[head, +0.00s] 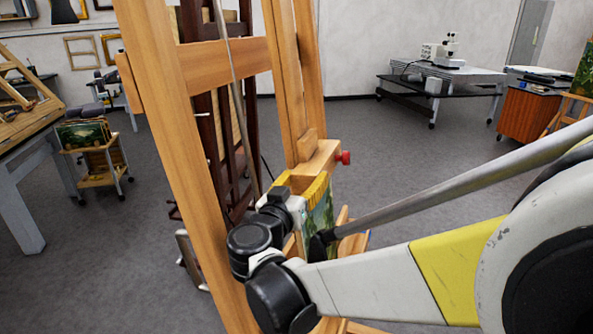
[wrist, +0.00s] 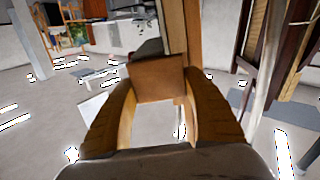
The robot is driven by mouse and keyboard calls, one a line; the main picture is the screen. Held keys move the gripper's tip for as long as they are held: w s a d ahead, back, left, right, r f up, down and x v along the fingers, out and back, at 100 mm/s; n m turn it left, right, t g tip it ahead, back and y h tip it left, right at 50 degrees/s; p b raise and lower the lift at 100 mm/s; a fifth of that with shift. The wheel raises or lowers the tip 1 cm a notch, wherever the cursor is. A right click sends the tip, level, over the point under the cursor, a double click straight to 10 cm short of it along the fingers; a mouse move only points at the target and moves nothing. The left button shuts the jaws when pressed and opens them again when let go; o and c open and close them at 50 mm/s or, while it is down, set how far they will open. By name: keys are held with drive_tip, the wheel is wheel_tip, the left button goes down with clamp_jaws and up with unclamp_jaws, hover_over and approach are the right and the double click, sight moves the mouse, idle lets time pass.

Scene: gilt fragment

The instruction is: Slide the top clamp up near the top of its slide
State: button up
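The top clamp (head: 322,158) is a light wooden block on the easel's upright mast, with a red knob on its right side in the head view. A small green painting (head: 320,212) stands below it, partly hidden by my arm and gripper. My gripper (head: 302,184) has yellow ribbed fingers and is just below and in front of the clamp in the head view. In the wrist view, the fingers of my gripper (wrist: 159,84) are apart, with their tips at the left and right edges of the wooden clamp block (wrist: 157,77). I cannot tell whether they press on it.
The easel's mast (head: 285,70) rises above the clamp, and a tall wooden post (head: 160,100) stands close to my wrist on the left. A dark easel stands behind it. A table (head: 25,165) is at the left. Open grey floor (head: 440,150) lies to the right.

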drive_tip(key=c, duration=0.4)
drive_tip(key=r+p, duration=0.3)
drive_tip(key=r, duration=0.1)
drive_tip(key=a+r+p, duration=0.1)
drive_tip(key=r+p, duration=0.2)
drive_tip(key=r, duration=0.2)
drive_tip(key=r+p, duration=0.2)
drive_tip(key=r, duration=0.2)
drive_tip(key=shift+w+a+r+p, duration=0.2)
drive_tip(key=shift+w+a+p, duration=0.2)
drive_tip(key=o, duration=1.4)
drive_tip(key=shift+s, duration=0.1)
drive_tip(key=v, duration=1.2)
